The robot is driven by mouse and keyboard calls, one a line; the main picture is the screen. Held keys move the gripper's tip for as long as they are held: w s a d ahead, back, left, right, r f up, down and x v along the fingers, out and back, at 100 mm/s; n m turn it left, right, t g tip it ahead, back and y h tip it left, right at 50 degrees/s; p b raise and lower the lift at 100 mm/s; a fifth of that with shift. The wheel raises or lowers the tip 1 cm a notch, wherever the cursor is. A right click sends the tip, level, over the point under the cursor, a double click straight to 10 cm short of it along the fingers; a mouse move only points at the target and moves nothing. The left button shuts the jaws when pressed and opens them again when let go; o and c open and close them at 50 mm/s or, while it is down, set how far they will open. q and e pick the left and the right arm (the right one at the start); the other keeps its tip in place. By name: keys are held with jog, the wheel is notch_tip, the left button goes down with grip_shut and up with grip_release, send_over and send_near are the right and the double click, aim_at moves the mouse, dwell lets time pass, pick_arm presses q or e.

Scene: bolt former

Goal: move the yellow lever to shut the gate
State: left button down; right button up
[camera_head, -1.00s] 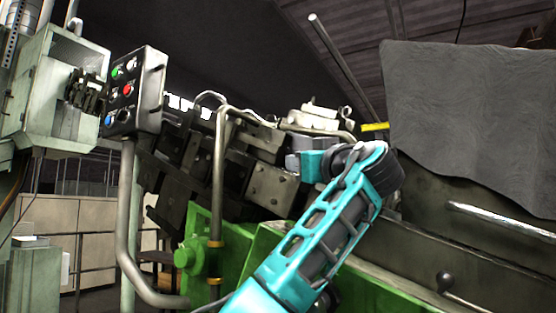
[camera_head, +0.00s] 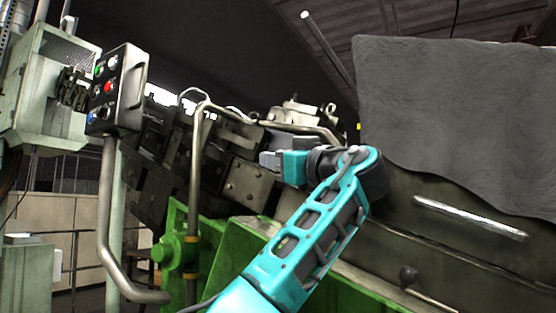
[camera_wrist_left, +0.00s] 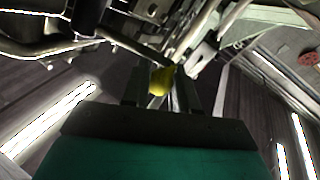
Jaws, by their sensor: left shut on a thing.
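The yellow lever (camera_wrist_left: 160,79) shows in the left wrist view as a short yellow end between the two dark fingers. My left gripper (camera_head: 270,159) is shut on it. In the head view the gripper is in front of the dark machine blocks, and its teal wrist hides part of them. The fingers' hold on the lever cannot be made out there. A small yellow spot (camera_head: 358,126) shows at the left edge of the grey cloth; I cannot tell whether it belongs to the lever. The gate cannot be clearly picked out. My right gripper is in neither view.
A button box (camera_head: 118,90) on a bent pipe stands at the left. A green machine frame (camera_head: 215,260) lies below the arm. A grey cloth (camera_head: 455,120) hangs at the right above a metal bar (camera_head: 470,218). Pipes and blocks crowd the gripper.

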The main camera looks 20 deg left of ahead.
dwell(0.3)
pick_arm(q)
jog(key=c, duration=0.9)
grip_release()
jog(key=shift+c, duration=0.2)
jog(key=shift+d, duration=0.1)
jog(key=shift+s+d+f, duration=0.15)
jog(key=shift+s+d, duration=0.1)
jog(key=shift+d, duration=0.05)
jog(key=b+v, duration=0.2)
jog(key=v, duration=1)
jog(key=shift+s, duration=0.1)
